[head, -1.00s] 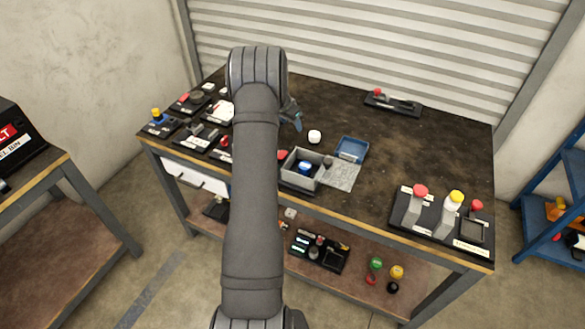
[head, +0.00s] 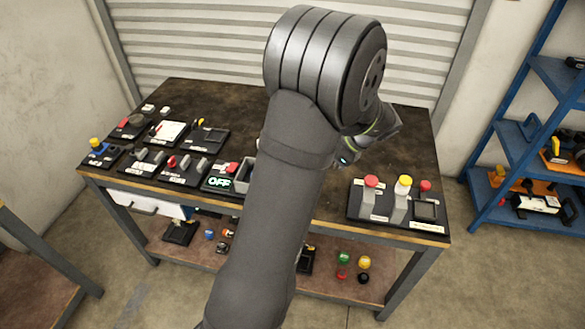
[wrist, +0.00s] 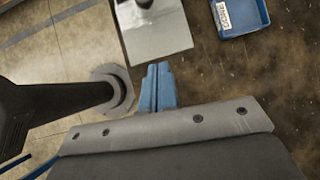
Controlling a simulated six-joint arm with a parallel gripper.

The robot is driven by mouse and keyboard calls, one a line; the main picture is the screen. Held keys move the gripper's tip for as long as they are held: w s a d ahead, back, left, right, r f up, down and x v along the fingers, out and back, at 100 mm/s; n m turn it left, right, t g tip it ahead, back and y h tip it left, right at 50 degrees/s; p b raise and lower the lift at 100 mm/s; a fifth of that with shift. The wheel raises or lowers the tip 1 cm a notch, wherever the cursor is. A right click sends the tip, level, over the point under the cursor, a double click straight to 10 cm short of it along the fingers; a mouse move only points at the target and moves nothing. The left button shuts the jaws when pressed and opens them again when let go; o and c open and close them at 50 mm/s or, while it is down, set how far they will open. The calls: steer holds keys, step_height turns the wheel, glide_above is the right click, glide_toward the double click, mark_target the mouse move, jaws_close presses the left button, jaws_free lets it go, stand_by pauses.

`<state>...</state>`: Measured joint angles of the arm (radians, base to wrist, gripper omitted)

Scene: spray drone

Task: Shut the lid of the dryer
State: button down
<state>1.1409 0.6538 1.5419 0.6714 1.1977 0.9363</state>
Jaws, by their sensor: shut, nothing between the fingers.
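The grey open-topped box (head: 243,177), which looks like the dryer, is mostly hidden behind my arm in the head view. A black unit with a lit OFF display (head: 220,184) is beside it. In the wrist view a pale grey flat plate (wrist: 157,38) lies at the top, seemingly the dryer's lid swung open; its far end is cut off by the frame. My gripper (wrist: 158,70) shows its blue fingers closed together and empty, just below the plate's near edge in the picture. I cannot tell whether they touch it. My arm hides the fingers in the head view.
A blue tray (wrist: 242,30) lies right of the plate in the wrist view. A black panel with red and yellow knobs (head: 398,205) stands at the table's right front. Several small devices fill the left side. The table's back right is bare.

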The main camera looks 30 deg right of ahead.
steer(key=s+r+m+t, duration=0.2)
steer(key=s, duration=0.1)
steer(key=shift+y, duration=0.3)
steer(key=x, duration=1)
steer(key=shift+s+a, duration=0.2)
steer(key=shift+a, duration=0.2)
steer(key=shift+w+a, duration=0.3)
steer(key=shift+w, duration=0.25)
steer(key=shift+w+a, duration=0.35)
steer(key=shift+w, duration=0.15)
steer(key=shift+w+a, duration=0.35)
steer(key=shift+w, duration=0.3)
steer(key=w+a, duration=0.8)
steer(key=shift+a, duration=0.15)
steer(key=shift+w, duration=0.1)
